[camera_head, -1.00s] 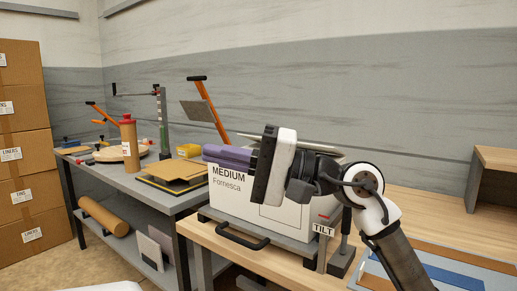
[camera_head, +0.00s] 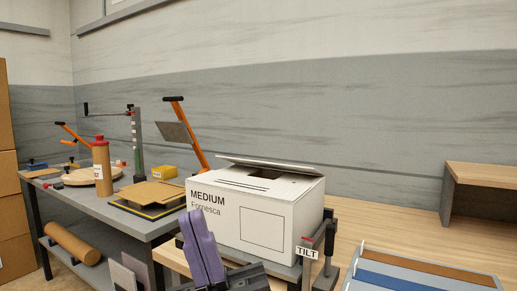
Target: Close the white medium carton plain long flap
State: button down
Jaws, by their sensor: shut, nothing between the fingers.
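The white carton (camera_head: 257,215), marked MEDIUM, stands upright on a grey tilt stand in the middle of the head view. Its far long flap (camera_head: 278,165) is tilted up a little at the back, with a dark gap under it. A near top panel with slots (camera_head: 248,182) lies about flat along the front. Which of these is the plain flap I cannot tell for sure. My gripper (camera_head: 195,222), with purple fingers, is shut and empty. It is in front of the carton's lower left, fingers pointing up, and hides part of the front face. Contact with the carton cannot be told.
A grey stand post with a TILT label (camera_head: 307,252) is at the carton's right corner. An orange-handled tool (camera_head: 188,135) rises behind its left. A grey table (camera_head: 150,222) with a brown bottle (camera_head: 102,170) is left. A wooden shelf (camera_head: 480,177) stands right.

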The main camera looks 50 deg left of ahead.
aim_at(309, 170)
jog(key=j, duration=0.5)
jog(key=k+j, duration=0.15)
jog(key=j, duration=0.35)
jog(key=j+z, duration=0.1)
jog(key=j, duration=0.4)
jog(key=k+j, duration=0.15)
jog(key=j, duration=0.35)
